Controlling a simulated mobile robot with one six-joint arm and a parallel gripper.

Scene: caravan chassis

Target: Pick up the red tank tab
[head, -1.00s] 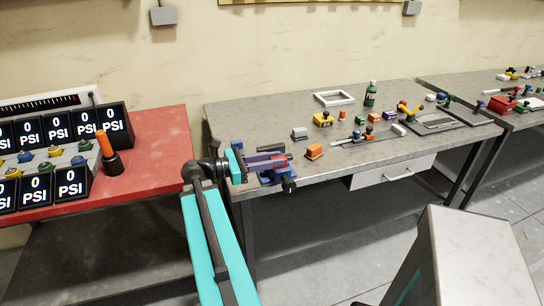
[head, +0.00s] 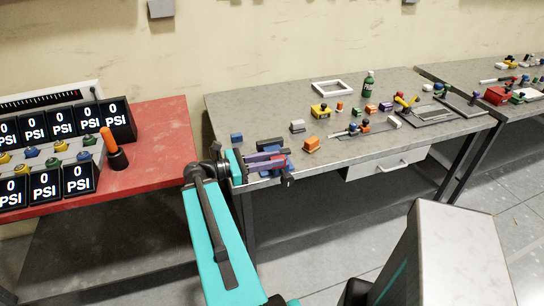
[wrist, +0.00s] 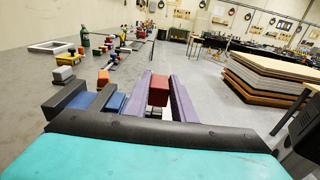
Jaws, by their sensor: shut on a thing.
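My gripper (wrist: 159,96) has two purple fingers, shut on a small red block, the red tank tab (wrist: 158,88), which sits between the fingertips in the wrist view. In the head view my gripper (head: 268,160) is at the near left corner of the grey workbench (head: 228,108), pointing right. Only a little red of the tab (head: 281,158) shows there at the fingertips. A blue and dark vise-like fixture (head: 279,168) is right at the gripper. I cannot tell whether the tab touches it.
An orange block (head: 311,144) and a grey block (head: 297,126) stand right of my gripper. A blue block (head: 236,138) is behind it. A green bottle (head: 368,86), a white frame (head: 332,87) and several small parts are farther back. A red bench (head: 160,150) with gauges is left.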

